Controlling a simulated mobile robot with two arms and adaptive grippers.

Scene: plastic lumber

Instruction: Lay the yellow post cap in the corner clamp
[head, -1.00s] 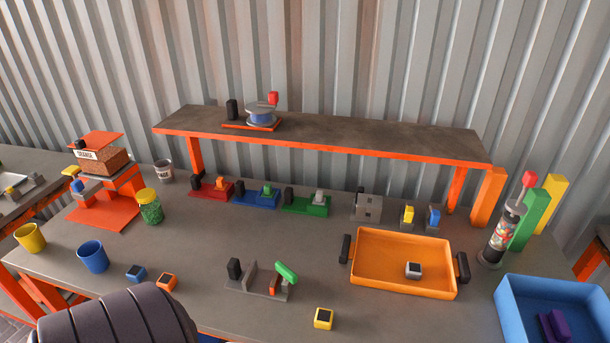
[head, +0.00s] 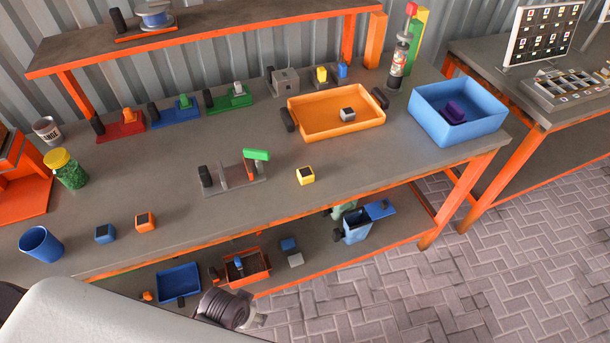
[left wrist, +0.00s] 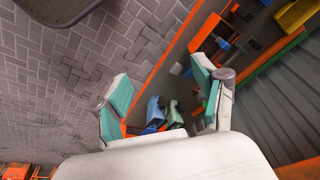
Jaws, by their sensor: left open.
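The yellow post cap (head: 305,175), a small cube with a dark top, sits on the workbench in the head view, right of the grey clamp. What looks like the corner clamp (head: 262,186) has a grey base, upright plates, a black knob and a raised green lever. No cap shows in it. My left gripper (left wrist: 160,72) is open and empty in the left wrist view, its teal pads apart, with paving and the bench's lower level behind. In the head view my arm crosses the bottom left; its fingers cannot be made out. My right gripper is not in view.
An orange tray (head: 292,103) holding a white cap and a blue bin (head: 487,131) with purple pieces stand beyond the yellow cap. Blue (head: 105,233) and orange (head: 145,222) caps lie left, near a blue cup (head: 41,244). The bench around the yellow cap is clear.

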